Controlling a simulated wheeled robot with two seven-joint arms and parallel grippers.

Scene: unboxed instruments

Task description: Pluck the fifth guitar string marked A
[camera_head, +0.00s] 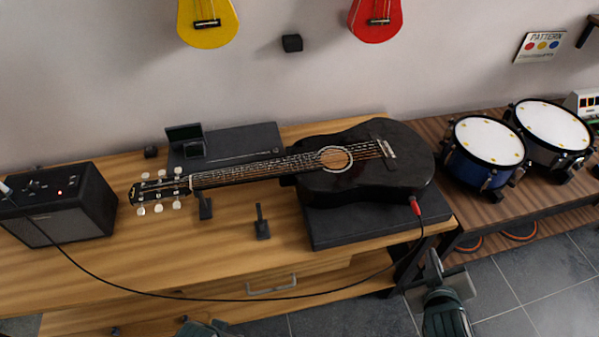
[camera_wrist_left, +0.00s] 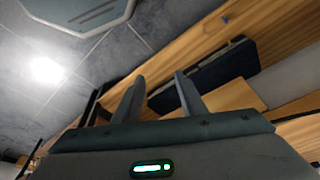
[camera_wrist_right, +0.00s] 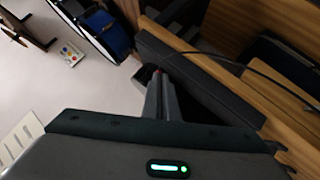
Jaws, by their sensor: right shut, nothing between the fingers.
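A black acoustic guitar (camera_head: 410,165) lies face up on the table, with its neck (camera_head: 235,174) pointing left. Its strings run from the headstock (camera_head: 150,190) over the round sound hole (camera_head: 335,158) to the bridge. No A mark can be read, and the single strings are too fine to tell apart. My right gripper (camera_head: 434,258) is shut and empty, in front of the table's front edge, below and right of the guitar body. Its closed fingers also show in the right wrist view (camera_wrist_right: 159,78). My left gripper (camera_wrist_left: 160,78) is open and empty in the left wrist view.
A dark flat stand (camera_head: 365,223) lies under the guitar body. A black amplifier (camera_head: 65,215) stands at left, its cable (camera_head: 180,297) looping along the front to a red plug (camera_head: 415,206). Small black holders (camera_head: 262,225) stand near the neck. Drums (camera_head: 487,140) stand at right.

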